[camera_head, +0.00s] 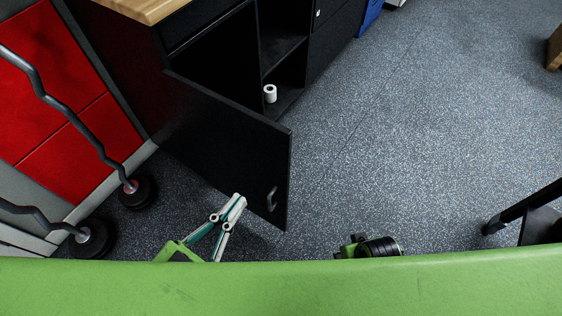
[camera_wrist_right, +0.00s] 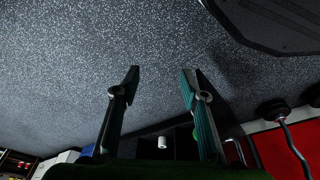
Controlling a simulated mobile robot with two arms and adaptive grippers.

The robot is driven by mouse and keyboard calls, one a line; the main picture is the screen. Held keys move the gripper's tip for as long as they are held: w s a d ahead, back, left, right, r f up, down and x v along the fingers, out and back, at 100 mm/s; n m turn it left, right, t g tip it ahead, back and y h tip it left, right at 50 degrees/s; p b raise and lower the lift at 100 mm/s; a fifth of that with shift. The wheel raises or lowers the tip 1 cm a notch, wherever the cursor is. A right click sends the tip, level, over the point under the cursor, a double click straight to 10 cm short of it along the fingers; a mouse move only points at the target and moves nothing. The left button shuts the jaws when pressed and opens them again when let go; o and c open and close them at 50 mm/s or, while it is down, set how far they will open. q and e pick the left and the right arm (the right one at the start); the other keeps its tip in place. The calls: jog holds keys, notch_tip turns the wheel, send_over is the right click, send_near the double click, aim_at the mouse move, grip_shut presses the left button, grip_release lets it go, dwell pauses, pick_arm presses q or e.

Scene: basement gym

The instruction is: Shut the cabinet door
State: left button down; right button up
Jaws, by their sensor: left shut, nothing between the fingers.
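The black cabinet door (camera_head: 225,140) stands wide open, swung out from the dark cabinet (camera_head: 165,45) towards me. Its metal handle (camera_head: 272,199) is near the free edge, on the face turned to me. My left gripper (camera_head: 240,201) is shut and empty, in front of that face, a little left of the handle. I cannot tell whether it touches the door. My right gripper (camera_wrist_right: 158,76) is open and empty in the right wrist view, with floor beyond its fingertips. In the head view only part of my right arm shows, right of the door.
A white roll (camera_head: 270,93) sits in the cabinet's open compartment. Curved bars (camera_head: 70,118) with black weights stand at left beside red panels (camera_head: 50,90). A green padded surface (camera_head: 300,285) spans the near edge. Speckled floor right of the door is largely clear.

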aim_at(282, 144)
pick_arm(q)
jog(key=x, duration=1.2)
jog(key=shift+w+d+b, duration=0.1)
jog(key=shift+w+b, duration=0.15)
jog(key=shift+b, duration=0.1)
jog(key=shift+w+d, duration=0.4)
jog(key=shift+w, duration=0.15)
pick_arm(e)
jog(key=r, duration=0.3)
jog(key=shift+w+r, duration=0.3)
pick_arm(q)
jog(key=shift+w, duration=0.1)
pick_arm(e)
jog(key=shift+f, duration=0.1)
